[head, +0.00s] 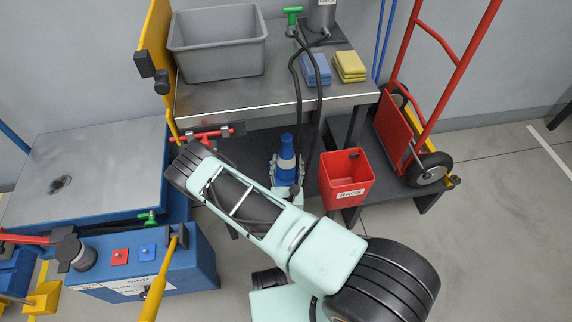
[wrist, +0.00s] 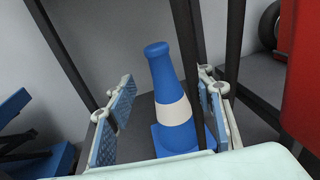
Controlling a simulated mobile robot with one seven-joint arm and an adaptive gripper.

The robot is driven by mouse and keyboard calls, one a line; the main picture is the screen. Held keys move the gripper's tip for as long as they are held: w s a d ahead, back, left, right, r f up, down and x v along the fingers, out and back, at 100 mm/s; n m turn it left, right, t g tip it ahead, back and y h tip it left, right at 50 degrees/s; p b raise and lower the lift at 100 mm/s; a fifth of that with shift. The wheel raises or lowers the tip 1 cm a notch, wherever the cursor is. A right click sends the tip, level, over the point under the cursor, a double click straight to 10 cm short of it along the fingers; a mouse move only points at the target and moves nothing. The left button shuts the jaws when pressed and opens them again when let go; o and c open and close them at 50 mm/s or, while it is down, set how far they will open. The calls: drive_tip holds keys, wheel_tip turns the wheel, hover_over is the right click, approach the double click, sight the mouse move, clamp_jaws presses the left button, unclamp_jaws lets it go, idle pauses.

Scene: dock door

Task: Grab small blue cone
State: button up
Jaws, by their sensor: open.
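The small blue cone (head: 286,160) has a white band and stands upright on the dark lower shelf under the metal table. In the wrist view the cone (wrist: 172,85) sits between the two finger pads, with a gap to each side, and leans slightly in the picture. My gripper (head: 286,168) is open around or just in front of the cone; I cannot tell the exact depth. In the wrist view my gripper (wrist: 163,112) shows a blue pad on each side. Part of the cone's base is hidden by my gripper.
A red bin (head: 343,180) hangs close on the right. Dark hoses (head: 318,100) hang in front of the shelf near the cone. The metal table (head: 255,98) is above, with a grey tub (head: 217,62). A blue control box (head: 185,262) is at the left.

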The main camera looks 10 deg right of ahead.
sight(287, 145)
drive_tip(key=b+x, duration=0.2)
drive_tip(key=x, duration=0.7)
drive_tip(key=shift+w+b, duration=0.3)
drive_tip(key=shift+b, duration=0.1)
clamp_jaws()
